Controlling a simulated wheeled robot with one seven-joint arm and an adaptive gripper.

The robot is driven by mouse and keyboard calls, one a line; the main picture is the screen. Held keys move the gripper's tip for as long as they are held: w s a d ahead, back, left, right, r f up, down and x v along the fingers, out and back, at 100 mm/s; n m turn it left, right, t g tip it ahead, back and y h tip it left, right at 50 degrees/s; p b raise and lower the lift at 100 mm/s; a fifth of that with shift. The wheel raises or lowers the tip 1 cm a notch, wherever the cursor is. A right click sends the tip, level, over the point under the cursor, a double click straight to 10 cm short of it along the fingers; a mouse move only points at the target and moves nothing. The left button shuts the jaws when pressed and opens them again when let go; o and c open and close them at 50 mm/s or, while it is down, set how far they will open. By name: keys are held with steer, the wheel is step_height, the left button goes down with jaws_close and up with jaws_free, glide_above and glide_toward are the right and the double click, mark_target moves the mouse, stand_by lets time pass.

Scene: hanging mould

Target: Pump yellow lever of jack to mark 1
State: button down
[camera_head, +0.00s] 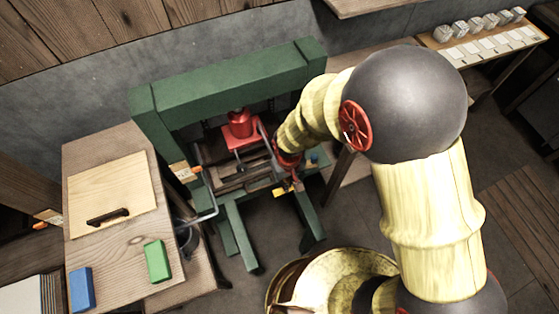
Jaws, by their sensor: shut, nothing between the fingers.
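The red jack (240,124) stands upright inside a green press frame (225,83), on a red plate. A small yellow piece (280,191), which looks like the end of the yellow lever, shows at the front right of the frame. The rest of the lever is hidden or too small to make out. My gripper (283,172) is at the end of my arm, at the right side of the frame, just above the yellow piece. It is shut with nothing held. Its fingers are small and partly hidden, and I cannot tell whether they touch the lever.
A small light plate with an orange pointer (184,171) sits on the frame's left post; its marks are unreadable. A wooden bench (110,142) with a green block (157,261) and a blue block (82,289) stands left. A brass basin (330,275) stands in front.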

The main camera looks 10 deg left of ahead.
steer(key=f+b, duration=0.1)
steer(key=f, duration=0.1)
steer(key=f+b, duration=0.1)
steer(key=f, duration=0.1)
steer(key=shift+w+a+f+b, duration=0.15)
steer(key=shift+w+f+b, duration=0.1)
steer(key=shift+b, duration=0.15)
step_height(320, 180, up, 14)
steer(key=p, duration=1)
steer(key=shift+s+r, duration=0.15)
step_height(320, 180, down, 14)
steer(key=b, duration=0.9)
steer(key=shift+f+b, duration=0.2)
steer(key=shift+b, duration=0.15)
step_height(320, 180, up, 14)
steer(key=p, duration=1)
steer(key=shift+r, duration=0.25)
steer(key=shift+f, duration=0.1)
steer(key=shift+r+p, duration=0.2)
steer(key=shift+p, duration=0.1)
